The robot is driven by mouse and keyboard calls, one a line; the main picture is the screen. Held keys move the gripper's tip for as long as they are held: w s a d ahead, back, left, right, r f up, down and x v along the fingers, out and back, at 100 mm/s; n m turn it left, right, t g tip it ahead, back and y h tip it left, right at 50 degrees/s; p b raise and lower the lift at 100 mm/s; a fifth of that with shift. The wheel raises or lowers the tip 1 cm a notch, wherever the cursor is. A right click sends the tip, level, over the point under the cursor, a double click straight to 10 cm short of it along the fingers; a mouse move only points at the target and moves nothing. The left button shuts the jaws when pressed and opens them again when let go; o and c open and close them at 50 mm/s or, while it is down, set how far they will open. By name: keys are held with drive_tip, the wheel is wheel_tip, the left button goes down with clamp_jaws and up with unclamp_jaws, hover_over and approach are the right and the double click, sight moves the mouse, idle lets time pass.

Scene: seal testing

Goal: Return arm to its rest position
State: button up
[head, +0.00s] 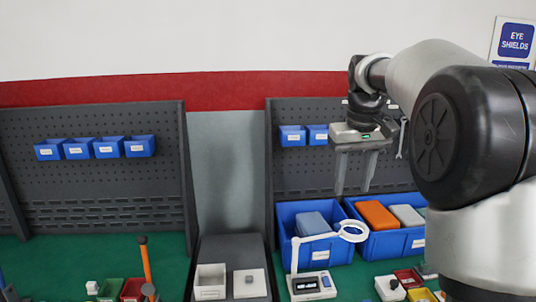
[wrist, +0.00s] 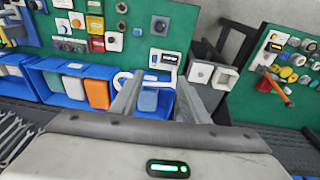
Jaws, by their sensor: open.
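My gripper (head: 354,190) hangs from my raised arm on the right of the head view, fingers pointing down. Its two fingers are apart with nothing between them. It is in front of the dark pegboard and appears above the blue bins. In the wrist view, my gripper (wrist: 162,95) shows its fingers spread at the lower middle, with a blue bin seen past them. My arm's upper links cover the right side of the head view.
A blue bin (head: 288,252) holds a grey-blue block. Another bin (head: 385,245) holds orange and grey blocks. A white magnifier lamp (head: 318,238) stands in front. Pegboards (head: 80,185) with small blue bins rise behind.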

drive_tip(key=s+a+t, duration=0.2)
drive_tip(key=s+a, duration=0.2)
drive_tip(key=s, duration=1.3)
drive_tip(key=s+a+f, duration=0.1)
drive_tip(key=s+f, duration=0.2)
drive_tip(key=s, duration=0.2)
drive_tip(key=s+a+f+m+t, duration=0.1)
drive_tip(key=s+f, duration=0.2)
drive_tip(key=s, duration=0.3)
drive_tip(key=shift+s+f+t, duration=0.3)
drive_tip(key=shift+f, duration=0.05)
drive_tip(key=shift+d, duration=0.15)
